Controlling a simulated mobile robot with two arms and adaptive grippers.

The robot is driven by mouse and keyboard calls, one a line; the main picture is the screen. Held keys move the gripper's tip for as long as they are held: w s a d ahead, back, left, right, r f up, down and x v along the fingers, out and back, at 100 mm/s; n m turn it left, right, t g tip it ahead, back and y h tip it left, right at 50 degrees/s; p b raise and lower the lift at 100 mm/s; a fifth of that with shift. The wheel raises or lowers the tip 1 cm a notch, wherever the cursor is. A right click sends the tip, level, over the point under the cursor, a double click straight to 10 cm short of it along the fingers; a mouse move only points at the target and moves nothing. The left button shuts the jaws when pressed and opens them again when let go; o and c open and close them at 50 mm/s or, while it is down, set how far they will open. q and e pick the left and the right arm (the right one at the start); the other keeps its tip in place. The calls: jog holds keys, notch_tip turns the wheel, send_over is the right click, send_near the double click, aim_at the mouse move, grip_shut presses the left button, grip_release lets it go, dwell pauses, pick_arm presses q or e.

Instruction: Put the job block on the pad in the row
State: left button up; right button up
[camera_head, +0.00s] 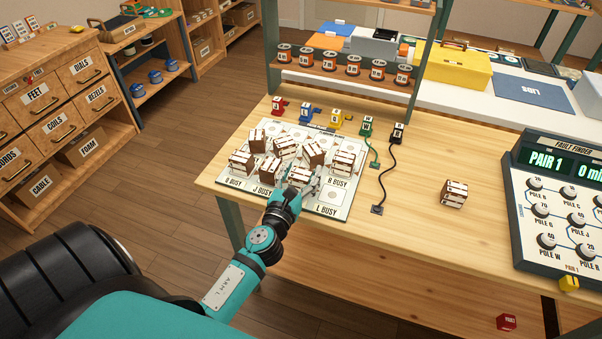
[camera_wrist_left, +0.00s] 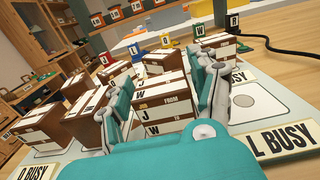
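A brown block (camera_wrist_left: 160,105) with a white label reading JOB, FROM, TO, W and J stands between the fingers of my left gripper (camera_wrist_left: 165,100) in the wrist view. The fingers straddle it closely, one on each side; whether they press on it is unclear. In the head view my left gripper (camera_head: 292,188) is low over the front of the white pad board (camera_head: 328,213). Several similar brown and white blocks (camera_head: 242,162) stand on the board, close around it. A bare pad (camera_wrist_left: 246,104) shows right of the gripper, near the L BUSY label (camera_wrist_left: 285,140). My right gripper is out of view.
The fault finder panel (camera_head: 560,205) is at the right. Coloured plugs (camera_head: 336,118) line the board's back, and a black cord (camera_head: 386,170) runs beside it. Open table lies right of the board.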

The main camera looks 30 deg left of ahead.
pick_arm(q)
jog(key=shift+o, duration=0.6)
jog(key=shift+r, duration=0.1)
jog(key=shift+r, duration=0.15)
jog(key=b+v, duration=0.3)
jog(key=v, duration=0.8)
jog(key=s+d+f+n+g+h, duration=0.1)
jog(key=s+d+f+n+g, duration=0.3)
jog(key=f, duration=0.8)
jog(key=s+f+n+g+h, duration=0.15)
jog(key=f+n, duration=0.45)
jog(key=f, duration=0.7)
jog(key=s+d+f+n+g+h, duration=0.15)
jog(key=s+f+n+g, duration=0.35)
jog(key=f, duration=0.7)
jog(key=s+f+n+g, duration=0.3)
jog(key=s+f+n, duration=0.5)
jog(key=s, duration=0.3)
jog(key=s+f+n+g, duration=0.3)
jog(key=s+f+n, duration=0.4)
jog(key=s, duration=0.5)
notch_tip(320, 180, down, 2)
jog(key=shift+d+f+n, duration=0.2)
jog(key=shift+d+n, duration=0.15)
jog(key=shift+n, duration=0.05)
